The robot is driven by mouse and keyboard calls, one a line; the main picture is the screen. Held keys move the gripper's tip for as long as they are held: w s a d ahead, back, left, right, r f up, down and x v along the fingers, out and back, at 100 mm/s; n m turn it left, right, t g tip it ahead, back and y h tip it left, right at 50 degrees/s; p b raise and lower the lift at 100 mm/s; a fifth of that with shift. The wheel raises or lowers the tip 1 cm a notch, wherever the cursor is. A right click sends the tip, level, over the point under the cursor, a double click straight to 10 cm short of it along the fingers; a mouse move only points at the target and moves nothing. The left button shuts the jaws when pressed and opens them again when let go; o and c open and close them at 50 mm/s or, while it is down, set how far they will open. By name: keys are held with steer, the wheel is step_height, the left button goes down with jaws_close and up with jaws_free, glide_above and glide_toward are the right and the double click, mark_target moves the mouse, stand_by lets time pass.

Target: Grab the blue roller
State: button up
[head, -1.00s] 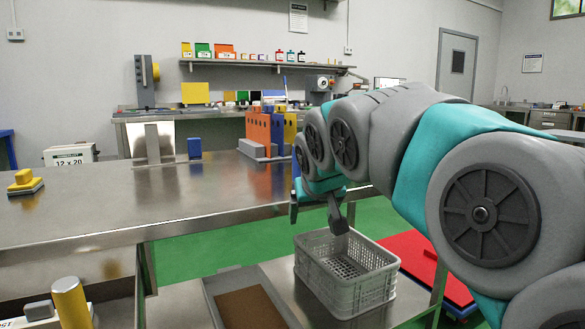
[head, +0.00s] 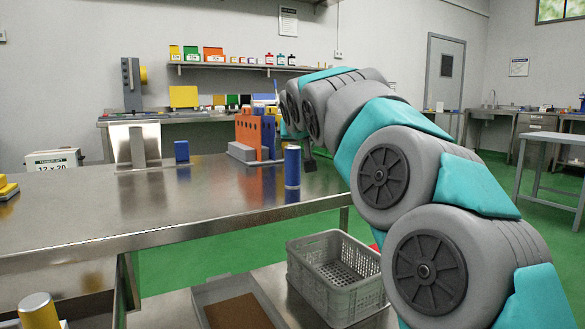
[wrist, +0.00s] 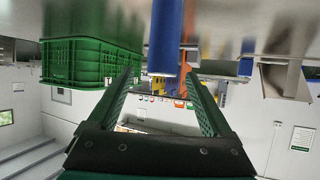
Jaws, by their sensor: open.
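The blue roller (head: 292,167) is an upright blue cylinder standing near the right end of the steel table (head: 150,205). In the wrist view, which looks upside down, the blue roller (wrist: 165,38) hangs from the top, ahead of and roughly between my two fingers. My gripper (wrist: 160,76) is open with nothing in it. The rest is hidden behind my arm. I cannot tell the exact gap between fingers and roller.
An orange and blue holed rack (head: 255,135) stands behind the roller. A small blue block (head: 181,151) is farther left. A grey crate (head: 330,295) sits low in front. In the wrist view a green crate (wrist: 90,62) is at left. The table's middle is clear.

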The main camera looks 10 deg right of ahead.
mark_target(293, 147)
steer(key=x, duration=0.3)
steer(key=shift+w+a+f, duration=0.15)
steer(key=shift+w, duration=0.15)
jaws_close()
stand_by(0.4)
